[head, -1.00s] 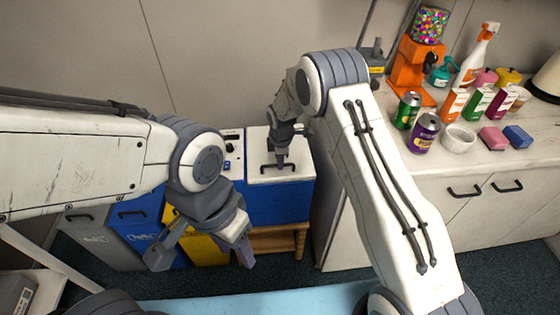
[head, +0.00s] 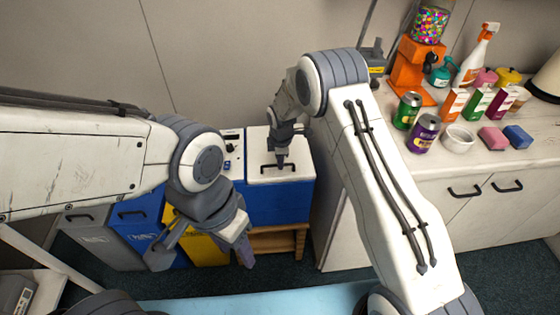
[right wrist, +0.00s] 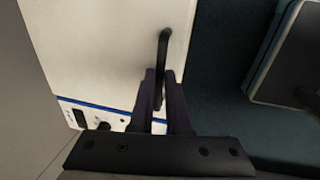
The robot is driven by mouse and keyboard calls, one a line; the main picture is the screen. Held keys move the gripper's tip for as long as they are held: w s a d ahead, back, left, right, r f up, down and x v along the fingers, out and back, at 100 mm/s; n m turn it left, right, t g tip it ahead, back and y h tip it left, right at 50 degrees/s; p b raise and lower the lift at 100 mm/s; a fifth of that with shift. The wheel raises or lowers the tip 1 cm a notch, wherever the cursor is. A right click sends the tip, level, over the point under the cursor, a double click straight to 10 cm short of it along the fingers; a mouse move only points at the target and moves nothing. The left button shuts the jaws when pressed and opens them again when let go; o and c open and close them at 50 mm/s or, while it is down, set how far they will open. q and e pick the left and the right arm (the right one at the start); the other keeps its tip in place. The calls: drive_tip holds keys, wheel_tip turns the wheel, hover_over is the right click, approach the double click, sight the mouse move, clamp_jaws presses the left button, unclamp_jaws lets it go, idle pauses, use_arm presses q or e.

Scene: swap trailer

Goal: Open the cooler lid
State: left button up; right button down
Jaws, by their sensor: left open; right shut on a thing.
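The cooler (head: 280,203) is a blue box with a white lid (head: 298,142), standing beyond my arms at the picture's middle. The lid lies flat and closed, with a dark bar handle (head: 292,167) on top. My right gripper (head: 281,165) reaches down onto this handle. In the right wrist view, its fingers (right wrist: 160,95) are closed around one end part of the dark handle (right wrist: 162,60), over the white lid (right wrist: 95,45). My left gripper (head: 200,262) is open and empty, in the air left of the cooler and nearer to me.
A counter (head: 385,205) right of the cooler holds a green can (head: 407,110), a purple can (head: 423,133), a white bowl (head: 458,137) and an orange candy machine (head: 411,75). Blue (head: 135,222) and yellow (head: 205,250) bins stand at left. A wall is behind the cooler.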

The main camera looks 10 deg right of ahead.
drive_tip(key=shift+r, duration=0.15)
drive_tip(key=w+r+p, duration=0.6)
drive_tip(key=w+r, duration=0.3)
drive_tip(key=r, duration=0.4)
drive_tip(key=shift+w+p, duration=0.3)
drive_tip(key=shift+w, duration=0.05)
drive_tip(key=c, duration=0.9)
unclamp_jaws()
drive_tip(key=shift+w, duration=0.1)
drive_tip(key=shift+r, duration=0.15)
drive_tip(key=shift+r, duration=0.15)
